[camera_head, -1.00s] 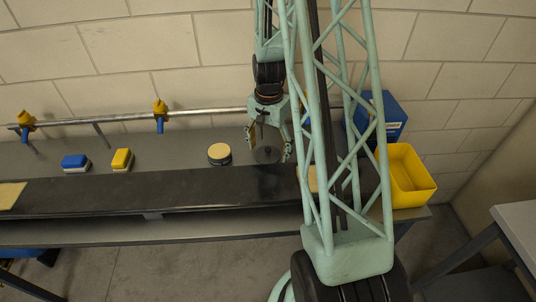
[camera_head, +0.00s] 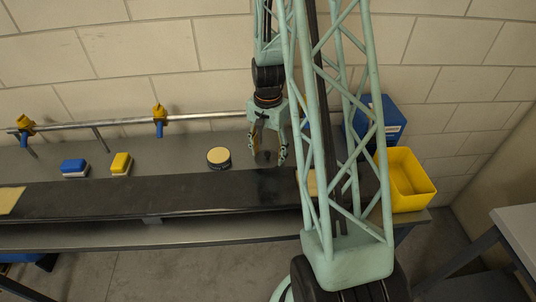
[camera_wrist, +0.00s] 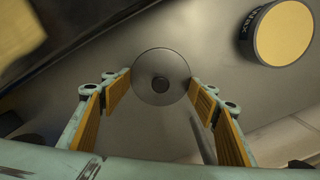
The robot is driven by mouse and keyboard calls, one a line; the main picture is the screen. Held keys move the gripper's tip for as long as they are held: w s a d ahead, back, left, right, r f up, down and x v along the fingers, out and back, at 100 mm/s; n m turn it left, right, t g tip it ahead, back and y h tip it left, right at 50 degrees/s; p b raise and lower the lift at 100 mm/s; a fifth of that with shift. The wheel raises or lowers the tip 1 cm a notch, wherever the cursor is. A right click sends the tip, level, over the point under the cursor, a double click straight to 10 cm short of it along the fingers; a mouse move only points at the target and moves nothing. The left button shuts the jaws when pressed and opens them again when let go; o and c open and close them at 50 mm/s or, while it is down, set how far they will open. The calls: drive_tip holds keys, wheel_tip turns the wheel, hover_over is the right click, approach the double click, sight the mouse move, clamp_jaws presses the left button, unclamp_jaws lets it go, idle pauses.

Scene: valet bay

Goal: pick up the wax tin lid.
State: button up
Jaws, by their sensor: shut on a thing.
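The wax tin lid (camera_wrist: 160,77) is a round dark grey disc with a small knob at its centre. In the wrist view it sits between the yellow-padded fingers of my gripper (camera_wrist: 162,90), which is shut on it across its rim. In the head view my gripper (camera_head: 268,160) points down at the bench, and the lid is mostly hidden between the fingers.
A blue-and-white block (camera_head: 74,168) and a yellow-and-white block (camera_head: 121,164) lie left on the bench (camera_head: 180,150). A yellow bin (camera_head: 412,192) and a blue box (camera_head: 387,120) stand right. A rail with yellow-and-blue fittings (camera_head: 159,117) runs along the wall. A black strip (camera_head: 150,196) lies in front.

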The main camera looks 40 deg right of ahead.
sight(268, 152)
drive_tip(key=shift+r+p, duration=0.45)
drive_tip(key=shift+r, duration=4.4)
drive_tip(key=shift+w, duration=0.15)
